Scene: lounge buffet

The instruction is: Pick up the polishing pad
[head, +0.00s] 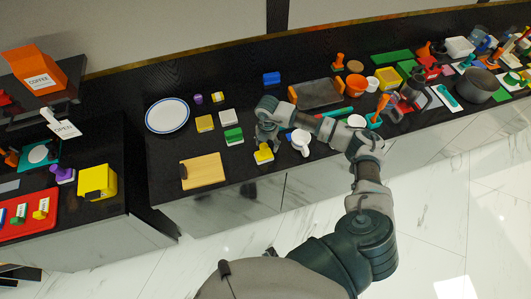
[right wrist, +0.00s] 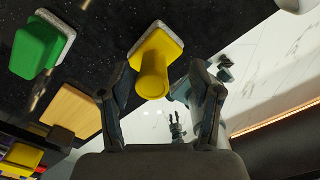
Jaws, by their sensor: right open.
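A yellow pad with a round upright handle, which looks like the polishing pad (head: 263,155), sits near the front edge of the black counter. In the right wrist view the yellow pad (right wrist: 153,67) has a square base with a pale underside, and its handle points toward the camera. My right gripper (head: 265,138) is above and just behind it in the head view. In the right wrist view my right gripper (right wrist: 161,78) is open, with the handle between its fingertips and no clear contact. My left gripper is not in view.
A green block with a pale layer (head: 234,136) and a wooden board (head: 203,171) lie to the left. A white mug (head: 301,140) stands close on the right. A blue-rimmed plate (head: 167,116) is farther left. The counter's front edge is close.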

